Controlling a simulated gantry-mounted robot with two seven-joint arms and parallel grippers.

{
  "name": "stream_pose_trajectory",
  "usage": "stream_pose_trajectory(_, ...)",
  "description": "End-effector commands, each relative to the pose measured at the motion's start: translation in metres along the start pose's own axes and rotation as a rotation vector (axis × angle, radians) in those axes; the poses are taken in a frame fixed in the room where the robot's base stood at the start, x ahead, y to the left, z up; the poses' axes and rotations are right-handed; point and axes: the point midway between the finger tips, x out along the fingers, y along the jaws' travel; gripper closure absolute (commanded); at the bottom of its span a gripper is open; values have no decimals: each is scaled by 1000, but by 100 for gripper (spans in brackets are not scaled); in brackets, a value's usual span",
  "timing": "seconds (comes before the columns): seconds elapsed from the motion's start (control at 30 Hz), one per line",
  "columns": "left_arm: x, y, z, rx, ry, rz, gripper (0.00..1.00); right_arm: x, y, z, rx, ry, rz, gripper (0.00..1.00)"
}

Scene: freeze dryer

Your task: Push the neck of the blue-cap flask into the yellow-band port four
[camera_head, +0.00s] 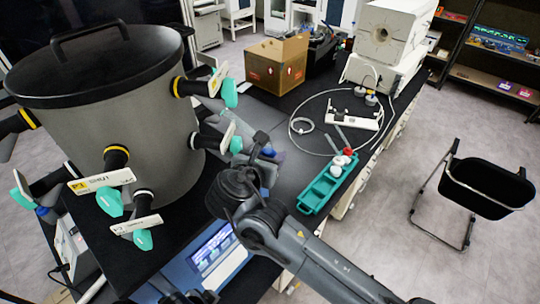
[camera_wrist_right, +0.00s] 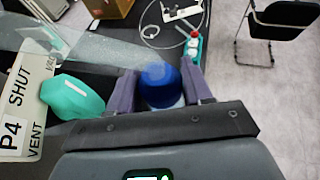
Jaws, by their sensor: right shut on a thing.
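My right gripper (camera_head: 268,152) is right of the grey drum, beside its right-hand ports. In the right wrist view its purple-grey fingers (camera_wrist_right: 163,88) are shut on the blue-cap flask (camera_wrist_right: 159,86); the round blue cap shows between them. The flask's neck cannot be made out clearly. A P4 label (camera_wrist_right: 20,105) with a teal handle (camera_wrist_right: 72,97) is left of the fingers, apart from them. In the head view a yellow-band port (camera_head: 180,87) is on the drum's upper right; its number is not readable there.
The grey drum (camera_head: 105,105) has several other ports with labels and teal handles sticking out. A teal rack (camera_head: 313,196) with red and white items is at right on the black bench. A cardboard box (camera_head: 277,65) and a coiled hose are farther back.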

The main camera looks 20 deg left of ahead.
Motion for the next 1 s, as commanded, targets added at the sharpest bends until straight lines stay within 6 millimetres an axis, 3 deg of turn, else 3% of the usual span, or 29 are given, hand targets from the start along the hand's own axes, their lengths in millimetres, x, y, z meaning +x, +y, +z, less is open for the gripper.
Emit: stream_pose_trajectory(1.0, -5, -1, -2, 2, 0, -2, 57, -7, 10, 8, 4, -4, 9, 100)
